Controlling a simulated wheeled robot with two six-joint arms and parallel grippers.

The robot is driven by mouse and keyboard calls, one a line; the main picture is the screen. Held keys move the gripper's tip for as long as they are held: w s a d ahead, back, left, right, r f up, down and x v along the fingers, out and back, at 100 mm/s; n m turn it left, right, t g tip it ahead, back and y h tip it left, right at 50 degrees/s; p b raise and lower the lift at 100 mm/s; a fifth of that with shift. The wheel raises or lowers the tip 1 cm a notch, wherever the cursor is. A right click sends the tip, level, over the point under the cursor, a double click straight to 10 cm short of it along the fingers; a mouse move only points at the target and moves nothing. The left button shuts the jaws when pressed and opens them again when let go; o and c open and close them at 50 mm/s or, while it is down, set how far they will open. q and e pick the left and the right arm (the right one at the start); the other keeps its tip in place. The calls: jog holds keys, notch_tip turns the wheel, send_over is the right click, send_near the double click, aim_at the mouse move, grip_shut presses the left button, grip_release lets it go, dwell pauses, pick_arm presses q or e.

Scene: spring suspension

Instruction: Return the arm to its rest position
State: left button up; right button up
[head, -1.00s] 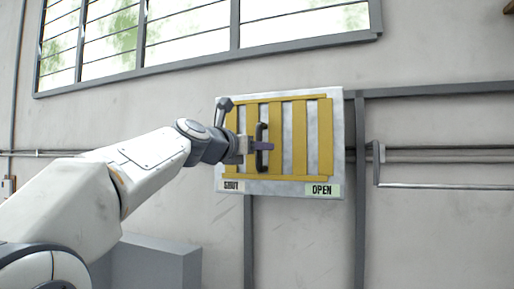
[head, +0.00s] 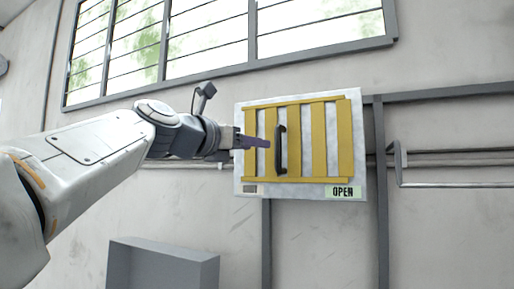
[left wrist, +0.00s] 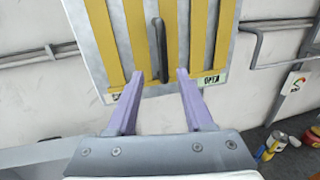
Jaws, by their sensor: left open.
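My left gripper (head: 268,143) is in front of the panel in the head view, its purple fingers pointing at the handle. In the left wrist view its two fingers (left wrist: 160,73) are spread apart with nothing between them. The dark upright handle (head: 281,150) is on the yellow-slatted panel and also shows beyond the fingertips in the left wrist view (left wrist: 158,45). The fingers are not around the handle; a small gap seems to separate them. The grey board (head: 357,191) carries a pale green OPEN label (head: 343,192) at lower right. My right gripper is not in view.
A grey box (head: 165,262) stands below my left arm. Pipes and a rail (head: 455,185) run along the wall right of the panel. A barred window (head: 205,45) is above. Cans (left wrist: 272,146) stand at lower right in the left wrist view.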

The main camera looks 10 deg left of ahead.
pick_arm(q)
jog(key=s+d+f+m+g+y+b, duration=0.1)
jog(key=s+d+f+m+g, duration=0.4)
jog(key=f, duration=0.7)
jog(key=s+d+f+m+g+b, duration=0.1)
jog(key=d+f+m+b, duration=0.1)
jog(key=f+m, duration=0.7)
jog(key=s+d+f+m+g+y+b, duration=0.1)
jog(key=s+d+f+m+g, duration=0.3)
jog(key=f, duration=1)
jog(key=s+a+f+m+g+y+b, duration=0.1)
jog(key=s+a+f+m+g+y, duration=0.2)
jog(key=s+f+m, duration=0.6)
jog(key=s+a+f+m+g+y+b, duration=0.2)
jog(key=s+a+f+m, duration=0.2)
jog(key=s+f+m, duration=0.6)
notch_tip(320, 180, down, 7)
jog(key=s, duration=0.2)
jog(key=shift+s+a+r+m+g+y, duration=0.15)
jog(key=shift+s+a+m+g+y, duration=0.15)
jog(key=shift+s+g+y, duration=0.1)
